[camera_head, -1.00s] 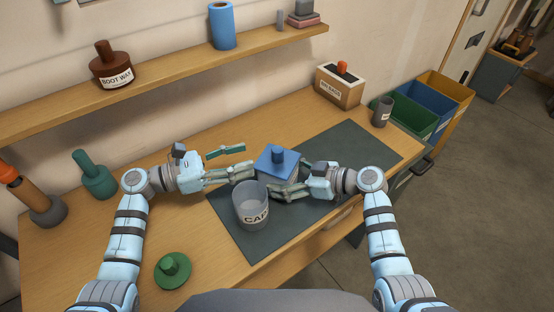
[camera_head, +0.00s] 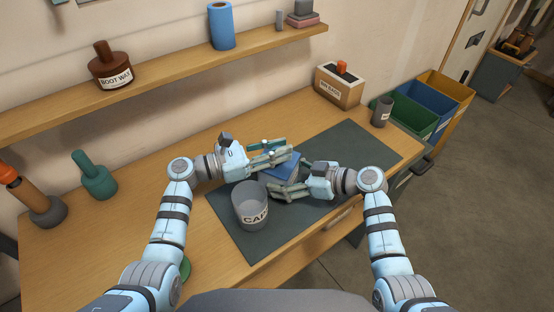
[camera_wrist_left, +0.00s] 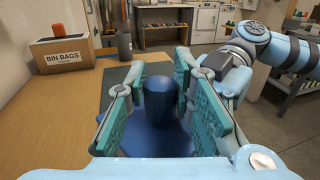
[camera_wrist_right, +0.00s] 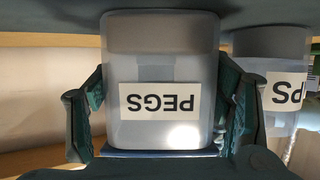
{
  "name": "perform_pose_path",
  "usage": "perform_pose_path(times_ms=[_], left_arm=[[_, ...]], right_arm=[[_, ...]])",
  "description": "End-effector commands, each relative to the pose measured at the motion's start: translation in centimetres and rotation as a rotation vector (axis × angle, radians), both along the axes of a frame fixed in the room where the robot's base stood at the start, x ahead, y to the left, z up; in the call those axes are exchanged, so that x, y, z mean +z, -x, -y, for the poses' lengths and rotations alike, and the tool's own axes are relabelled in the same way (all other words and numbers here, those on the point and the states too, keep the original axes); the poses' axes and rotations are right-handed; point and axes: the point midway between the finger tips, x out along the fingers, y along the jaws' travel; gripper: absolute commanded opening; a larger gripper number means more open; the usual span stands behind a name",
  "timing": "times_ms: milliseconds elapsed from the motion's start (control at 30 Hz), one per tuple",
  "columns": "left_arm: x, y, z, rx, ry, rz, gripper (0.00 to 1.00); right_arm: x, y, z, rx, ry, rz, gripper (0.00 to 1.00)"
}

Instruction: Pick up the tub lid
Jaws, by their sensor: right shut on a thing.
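The blue tub lid (camera_head: 283,174) sits on the tub labelled PEGS (camera_wrist_right: 160,75) on the dark mat, partly hidden by my grippers in the head view. In the left wrist view its blue knob (camera_wrist_left: 158,100) stands between my left gripper's fingers. My left gripper (camera_head: 285,149) is open, with its fingers on either side of the knob and a gap visible. My right gripper (camera_head: 284,191) is shut on the PEGS tub's sides; the right wrist view shows it upside down.
An open grey tub labelled CAPS (camera_head: 251,206) stands close in front. A green lid (camera_head: 186,268) is mostly hidden behind my left arm. A bin bags box (camera_head: 340,86) and grey cup (camera_head: 382,111) stand at the back right. The mat's (camera_head: 345,150) right part is clear.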

Motion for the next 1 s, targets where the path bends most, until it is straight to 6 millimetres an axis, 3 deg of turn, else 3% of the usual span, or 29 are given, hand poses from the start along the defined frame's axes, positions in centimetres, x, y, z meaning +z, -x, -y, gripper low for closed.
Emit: perform_pose_path(times_ms=[333,700,1000], left_arm=[[0.7,0.0,0.0,0.0,0.0,0.003,0.0],[9.3,0.0,0.0,0.0,0.001,0.004,0.0],[12.0,0.0,0.0,0.0,0.001,0.0,0.0]], right_arm=[[0.0,0.0,0.0,0.0,0.0,0.001,0.4],[0.0,0.0,0.0,0.0,0.0,0.001,0.4],[0.0,0.0,0.0,0.0,0.0,0.0,0.4]])
